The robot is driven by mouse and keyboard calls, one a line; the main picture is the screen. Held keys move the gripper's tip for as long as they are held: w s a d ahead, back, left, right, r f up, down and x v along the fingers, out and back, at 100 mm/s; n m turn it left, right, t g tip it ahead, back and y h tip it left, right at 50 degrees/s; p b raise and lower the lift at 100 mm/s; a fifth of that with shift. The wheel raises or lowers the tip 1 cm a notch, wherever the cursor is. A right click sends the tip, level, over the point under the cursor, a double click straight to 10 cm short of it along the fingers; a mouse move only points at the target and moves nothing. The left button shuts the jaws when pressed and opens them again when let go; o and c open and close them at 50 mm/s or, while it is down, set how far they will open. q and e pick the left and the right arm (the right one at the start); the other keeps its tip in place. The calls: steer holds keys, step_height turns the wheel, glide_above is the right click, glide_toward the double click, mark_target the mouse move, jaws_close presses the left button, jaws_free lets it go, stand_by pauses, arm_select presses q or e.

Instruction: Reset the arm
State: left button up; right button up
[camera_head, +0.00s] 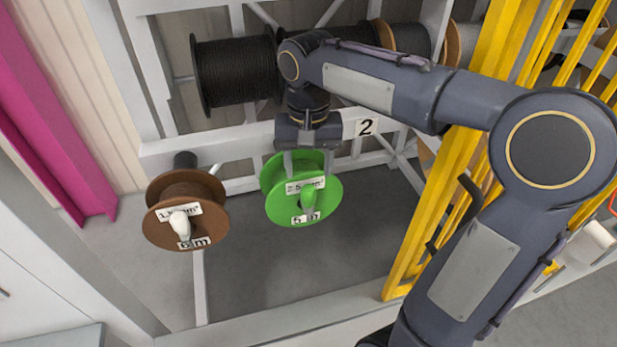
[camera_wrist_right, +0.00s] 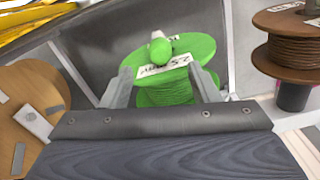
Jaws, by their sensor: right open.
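A green cable reel (camera_head: 278,176) with white labels and a green knob hangs at the middle of the rack in the head view. It also shows in the right wrist view (camera_wrist_right: 165,92), upside down. My right gripper (camera_head: 308,166) reaches down to the reel from above. In the right wrist view, the open fingers of my right gripper (camera_wrist_right: 163,82) stand on either side of the reel. I cannot tell whether they touch it. My left gripper is in neither view.
A brown reel (camera_head: 158,227) with a white knob hangs left of the green one. A large black cable drum (camera_head: 237,72) sits behind on the white rack. Yellow posts (camera_head: 437,205) stand close beside my right arm. Grey floor (camera_head: 345,250) below the reels is clear.

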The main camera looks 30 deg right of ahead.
steer(key=shift+r, duration=0.45)
steer(key=shift+s, duration=0.1)
steer(key=s+a+f+n+t+y, duration=0.1)
steer(key=s+f, duration=0.3)
steer(key=s, duration=0.4)
steer(key=s+a+f+n+t+y, duration=0.2)
steer(key=s+a+f+t, duration=0.1)
steer(key=s, duration=0.5)
steer(key=shift+s+f+n+t+y, duration=0.3)
steer(key=shift+s+f+t+y, duration=0.15)
steer(key=shift+t, duration=0.35)
